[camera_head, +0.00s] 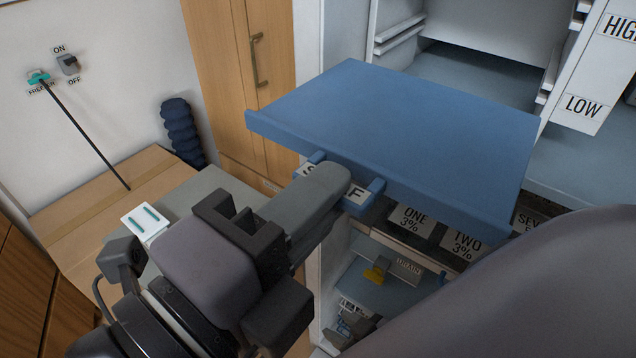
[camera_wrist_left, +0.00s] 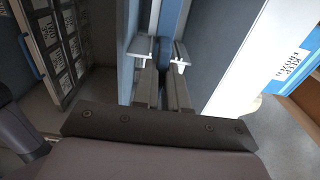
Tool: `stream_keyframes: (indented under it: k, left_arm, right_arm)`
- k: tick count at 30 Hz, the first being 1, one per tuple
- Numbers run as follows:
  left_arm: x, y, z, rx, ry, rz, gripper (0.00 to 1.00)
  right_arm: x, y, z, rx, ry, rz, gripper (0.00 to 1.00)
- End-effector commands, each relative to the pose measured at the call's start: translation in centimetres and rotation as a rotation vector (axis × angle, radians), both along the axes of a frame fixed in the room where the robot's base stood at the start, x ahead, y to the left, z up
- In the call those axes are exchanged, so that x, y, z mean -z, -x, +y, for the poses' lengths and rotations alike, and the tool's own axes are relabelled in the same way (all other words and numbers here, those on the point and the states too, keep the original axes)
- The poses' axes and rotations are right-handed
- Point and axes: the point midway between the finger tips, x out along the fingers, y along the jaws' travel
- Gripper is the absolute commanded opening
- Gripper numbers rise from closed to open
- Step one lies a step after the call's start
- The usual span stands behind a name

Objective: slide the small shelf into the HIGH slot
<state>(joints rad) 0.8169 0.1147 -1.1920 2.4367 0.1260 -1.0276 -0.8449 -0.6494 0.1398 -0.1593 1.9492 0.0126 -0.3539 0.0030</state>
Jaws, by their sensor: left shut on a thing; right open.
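The small shelf (camera_head: 410,125) is a flat blue panel with a raised front lip, held out in front of the open white cabinet (camera_head: 470,22). My left gripper (camera_head: 338,182) is shut on its blue front handle, which bears a partly covered label. In the left wrist view, the left fingers (camera_wrist_left: 164,85) close around the blue handle part. White ledges (camera_head: 398,40) run along the cabinet's left inner wall. HIGH (camera_head: 618,27) and LOW (camera_head: 583,107) labels are on the right post. The shelf covers part of the opening. My right gripper is not seen.
Boxes labelled ONE (camera_head: 411,218) and TWO (camera_head: 466,243) sit below the shelf. A wooden cabinet (camera_head: 240,80) stands left of the opening. A card with two teal strips (camera_head: 145,222) lies at left. My right arm fills the lower right.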

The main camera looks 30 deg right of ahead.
Motion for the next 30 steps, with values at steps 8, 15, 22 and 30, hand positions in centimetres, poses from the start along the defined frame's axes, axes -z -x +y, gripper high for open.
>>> stream_keyframes:
  k: [8, 15, 22, 30]
  left_arm:
    - [-0.2, -0.1, -0.3, 0.001, 0.005, -0.003, 0.00]
    - [-0.2, -0.8, -2.1, 0.001, 0.004, -0.003, 0.00]
    - [-0.2, -1.6, -4.0, 0.001, 0.005, -0.003, 0.00]
    - [-0.2, -2.1, -5.2, 0.001, 0.006, -0.004, 0.00]
  right_arm:
    - [0.0, 0.0, 0.0, 0.000, 0.000, 0.000, 0.43]
    - [0.0, 0.0, 0.0, 0.000, 0.000, 0.000, 0.43]
    - [0.0, 0.0, 0.0, 0.000, 0.000, 0.000, 0.43]
    - [0.0, 0.0, 0.0, 0.000, 0.000, 0.000, 0.43]
